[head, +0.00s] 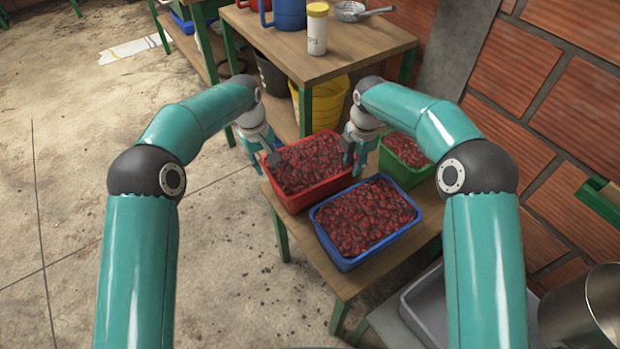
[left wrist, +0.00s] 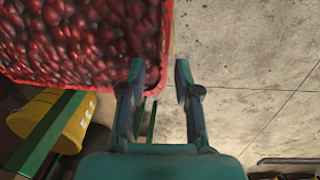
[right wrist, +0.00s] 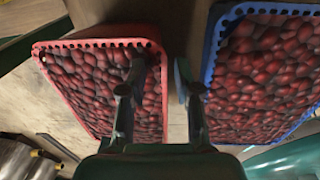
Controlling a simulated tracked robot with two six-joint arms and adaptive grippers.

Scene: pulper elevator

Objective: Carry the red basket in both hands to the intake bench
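The red basket (head: 312,196), full of red cherries, sits on a low wooden table (head: 345,284). My left gripper (head: 264,166) is at its left end. In the left wrist view, the open fingers (left wrist: 160,78) have the basket's rim (left wrist: 167,40) between them, with a gap showing. My right gripper (head: 355,158) is at its right end. In the right wrist view, its open fingers (right wrist: 159,76) are on either side of the rim (right wrist: 163,60). Neither gripper visibly pinches the wall. I cannot tell which surface is the intake bench.
A blue basket (head: 345,262) of cherries stands close to the red one, and a green basket (head: 418,167) is behind my right gripper. A taller wooden bench (head: 350,58) with a blue jug (head: 290,14) and white jar (head: 317,28) stands behind. Open floor lies left.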

